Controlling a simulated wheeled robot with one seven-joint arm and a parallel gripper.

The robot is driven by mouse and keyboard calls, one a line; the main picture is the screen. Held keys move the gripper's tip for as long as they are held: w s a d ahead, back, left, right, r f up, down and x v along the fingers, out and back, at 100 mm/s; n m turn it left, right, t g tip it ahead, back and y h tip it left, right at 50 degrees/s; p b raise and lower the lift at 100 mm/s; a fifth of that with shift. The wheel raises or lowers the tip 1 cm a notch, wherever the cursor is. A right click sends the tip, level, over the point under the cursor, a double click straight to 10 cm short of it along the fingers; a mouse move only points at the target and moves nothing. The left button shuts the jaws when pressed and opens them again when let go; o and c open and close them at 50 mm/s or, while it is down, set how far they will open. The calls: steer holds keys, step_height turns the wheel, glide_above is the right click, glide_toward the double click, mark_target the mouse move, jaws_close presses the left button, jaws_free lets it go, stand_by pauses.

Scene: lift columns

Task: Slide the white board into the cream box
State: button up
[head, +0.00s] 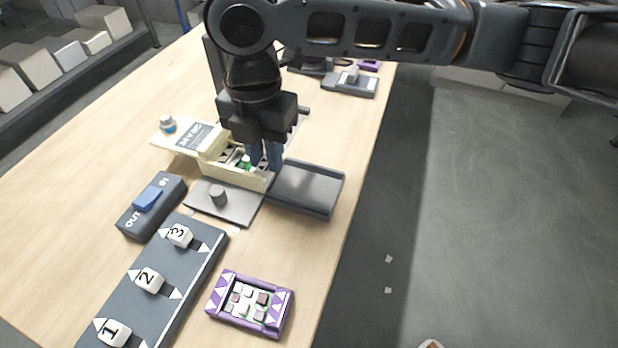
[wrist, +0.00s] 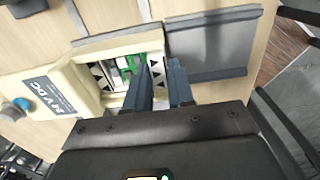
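The cream box (head: 235,176) stands on the table, and it also shows in the wrist view (wrist: 92,100). Inside it are a green and white piece (wrist: 128,68) and black triangle marks. A pale panel with a dark label (head: 176,141) adjoins the box's left side. I cannot tell for sure which pale piece is the white board. My gripper (head: 265,164) points down at the box's right end. The left finger hides part of the box's inside.
A dark grey tray (head: 306,188) lies right of the box. A grey plate with a knob (head: 237,207) lies in front. A blue-button switch (head: 150,205), numbered slider panel (head: 128,298) and purple tray (head: 226,307) are nearer. Bare table lies left.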

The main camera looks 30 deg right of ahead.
steer(key=o, duration=0.3)
steer(key=shift+r, duration=0.1)
steer(key=shift+r+p, duration=2.7)
steer(key=shift+r, duration=0.25)
